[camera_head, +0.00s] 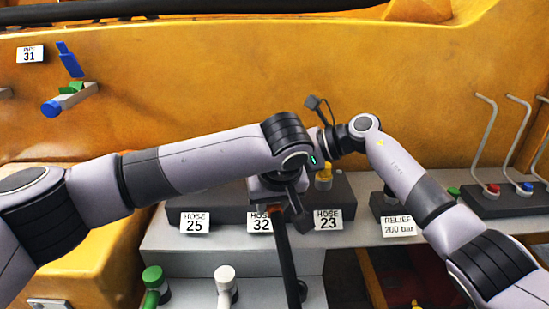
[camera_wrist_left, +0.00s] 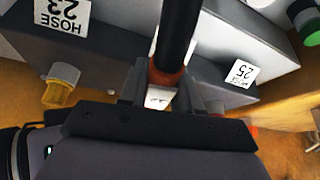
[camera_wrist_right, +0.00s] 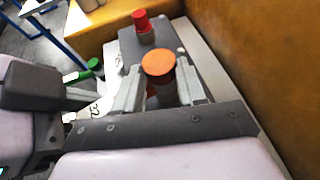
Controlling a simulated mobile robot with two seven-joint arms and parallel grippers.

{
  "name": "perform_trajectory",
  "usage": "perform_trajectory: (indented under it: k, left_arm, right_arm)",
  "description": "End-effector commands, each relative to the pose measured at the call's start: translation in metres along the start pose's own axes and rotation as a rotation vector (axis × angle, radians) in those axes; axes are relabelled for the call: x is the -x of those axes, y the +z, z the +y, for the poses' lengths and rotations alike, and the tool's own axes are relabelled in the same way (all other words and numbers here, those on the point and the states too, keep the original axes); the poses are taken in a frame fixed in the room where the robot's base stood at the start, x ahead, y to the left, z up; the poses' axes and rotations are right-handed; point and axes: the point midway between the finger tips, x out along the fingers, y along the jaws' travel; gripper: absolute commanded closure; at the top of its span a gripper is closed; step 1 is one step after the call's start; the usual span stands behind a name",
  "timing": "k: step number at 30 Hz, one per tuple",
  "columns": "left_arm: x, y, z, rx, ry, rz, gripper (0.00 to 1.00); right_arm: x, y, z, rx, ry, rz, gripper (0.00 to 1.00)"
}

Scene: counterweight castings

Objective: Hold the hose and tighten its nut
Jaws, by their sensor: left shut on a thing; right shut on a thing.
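A black hose (camera_head: 286,255) with an orange collar hangs down in front of the grey block at the HOSE 32 label (camera_head: 260,222). My left gripper (camera_wrist_left: 163,92) is shut on the hose near that collar; the hose (camera_wrist_left: 178,35) shows between its fingers. In the head view my left wrist hides the right gripper's fingers and the hose's upper joint.
A yellow fitting (camera_head: 323,176) stands by the HOSE 23 label (camera_head: 328,220). The HOSE 25 label (camera_head: 195,222) is to the left. Green (camera_head: 152,276) and white (camera_head: 225,274) capped fittings sit below. A relief block (camera_head: 385,204) and bent levers (camera_head: 520,130) stand right.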

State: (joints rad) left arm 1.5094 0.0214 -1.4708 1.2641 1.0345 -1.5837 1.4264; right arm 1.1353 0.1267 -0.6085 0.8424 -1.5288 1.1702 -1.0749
Motion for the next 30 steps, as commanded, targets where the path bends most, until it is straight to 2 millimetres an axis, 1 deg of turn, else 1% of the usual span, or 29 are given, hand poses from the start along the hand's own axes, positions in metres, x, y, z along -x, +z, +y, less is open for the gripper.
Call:
perform_trajectory:
  k: [3, 15, 27, 28, 30]
  left_arm:
    - [0.0001, 0.0011, 0.0001, -0.001, -0.001, -0.002, 0.97]
    - [0.0002, 0.002, 0.0003, -0.001, -0.001, -0.004, 0.97]
    - [0.0, 0.002, 0.0004, -0.001, -0.001, -0.005, 0.97]
    - [0.0, 0.002, 0.0004, -0.001, -0.001, -0.005, 0.97]
    - [0.0, 0.002, 0.0004, -0.001, -0.001, -0.005, 0.97]
  right_arm:
    - [0.0023, -0.0024, -0.0013, -0.016, -0.054, 0.004, 0.9]
    - [0.0017, -0.0023, 0.0044, -0.079, -0.197, 0.0, 0.9]
    - [0.0011, -0.0012, 0.0056, -0.086, -0.208, -0.005, 0.9]
    - [0.001, -0.0012, 0.0056, -0.086, -0.208, -0.004, 0.53]
    - [0.0009, -0.0011, 0.0057, -0.086, -0.207, -0.004, 0.34]
